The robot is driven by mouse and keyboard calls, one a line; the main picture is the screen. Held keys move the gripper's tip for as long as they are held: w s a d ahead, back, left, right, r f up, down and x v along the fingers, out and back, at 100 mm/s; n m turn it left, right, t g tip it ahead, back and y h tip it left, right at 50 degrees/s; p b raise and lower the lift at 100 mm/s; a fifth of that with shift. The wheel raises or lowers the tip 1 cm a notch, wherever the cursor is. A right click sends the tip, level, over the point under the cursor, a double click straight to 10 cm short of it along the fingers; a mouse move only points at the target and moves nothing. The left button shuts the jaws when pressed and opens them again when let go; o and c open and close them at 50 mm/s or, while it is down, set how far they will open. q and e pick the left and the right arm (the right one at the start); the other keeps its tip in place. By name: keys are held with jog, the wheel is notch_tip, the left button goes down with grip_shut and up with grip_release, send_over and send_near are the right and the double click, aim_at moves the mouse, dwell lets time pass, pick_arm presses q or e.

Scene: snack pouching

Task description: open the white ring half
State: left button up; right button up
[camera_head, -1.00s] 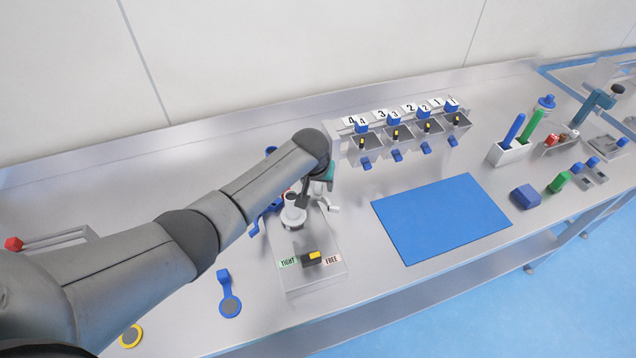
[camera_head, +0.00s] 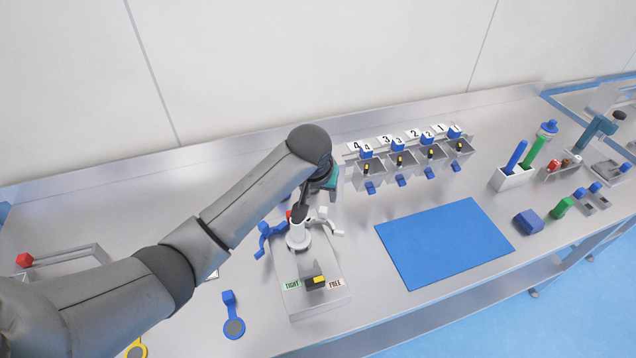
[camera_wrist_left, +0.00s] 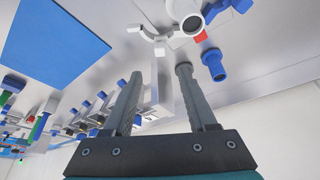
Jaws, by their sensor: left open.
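The white ring half (camera_head: 326,223) shows as a pronged white piece on the right of the white post (camera_head: 297,237) on a grey fixture (camera_head: 318,301). In the left wrist view the white ring half (camera_wrist_left: 148,34) lies beyond the fingertips, beside the round post mouth (camera_wrist_left: 192,25). A blue ring half (camera_head: 266,238) sits on the post's left side. My left gripper (camera_head: 302,207) is above and behind the post, partly hidden by its own wrist. In the wrist view its fingers (camera_wrist_left: 160,74) are apart with nothing gripped.
A black and yellow switch (camera_head: 317,281) lies between TIGHT and FREE labels. Numbered bins (camera_head: 400,160) stand behind right. A blue mat (camera_head: 445,242) lies flat to the right, and a blue tag (camera_head: 233,326) is front left.

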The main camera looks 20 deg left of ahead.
pick_arm(q)
jog(key=shift+v, duration=2.05)
